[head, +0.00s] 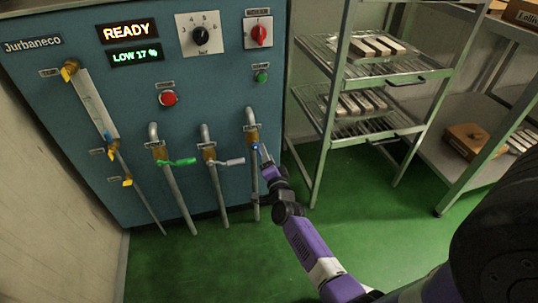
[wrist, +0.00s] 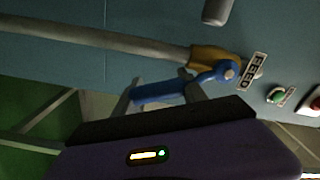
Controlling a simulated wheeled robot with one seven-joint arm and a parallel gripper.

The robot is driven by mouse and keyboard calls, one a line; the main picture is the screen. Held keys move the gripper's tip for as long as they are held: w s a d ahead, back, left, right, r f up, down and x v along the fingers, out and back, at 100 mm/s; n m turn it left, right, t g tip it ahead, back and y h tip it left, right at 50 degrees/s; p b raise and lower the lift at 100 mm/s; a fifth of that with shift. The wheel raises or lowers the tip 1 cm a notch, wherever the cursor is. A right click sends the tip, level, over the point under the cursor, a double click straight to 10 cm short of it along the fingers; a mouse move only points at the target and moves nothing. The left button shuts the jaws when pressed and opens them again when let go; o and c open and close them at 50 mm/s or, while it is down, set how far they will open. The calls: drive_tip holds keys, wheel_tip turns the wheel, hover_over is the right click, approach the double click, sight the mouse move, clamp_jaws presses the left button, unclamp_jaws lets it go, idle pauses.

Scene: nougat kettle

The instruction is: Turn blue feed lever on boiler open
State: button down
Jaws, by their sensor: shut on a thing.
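The blue feed lever (wrist: 165,93) is in the wrist view, on a brass valve (wrist: 208,57) beside a label reading FEED (wrist: 253,70). The lever slants at a small angle to the grey pipe (wrist: 90,38). My gripper (wrist: 158,94) has a finger on each side of the lever's arm and is shut on it. In the head view my gripper (head: 264,154) is at the rightmost pipe (head: 255,182) of the blue boiler (head: 100,90). Only a bit of the blue lever shows there, and my gripper hides the rest.
A green lever (head: 178,162) and a pale grey lever (head: 228,162) stick out sideways on the pipes to the left. The boiler's displays read READY (head: 128,32) and LOW 17 % (head: 135,56). A metal rack (head: 325,130) stands to the right. Green floor in front is clear.

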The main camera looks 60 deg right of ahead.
drive_tip(key=shift+w+a+f+m, duration=0.1)
drive_tip(key=shift+f+m, duration=0.05)
drive_tip(key=shift+m, duration=0.15)
drive_tip(key=c, duration=0.6)
unclamp_jaws()
drive_tip(key=shift+c, duration=0.2)
drive_tip(key=shift+w+r, duration=0.15)
drive_tip(key=shift+r, duration=0.05)
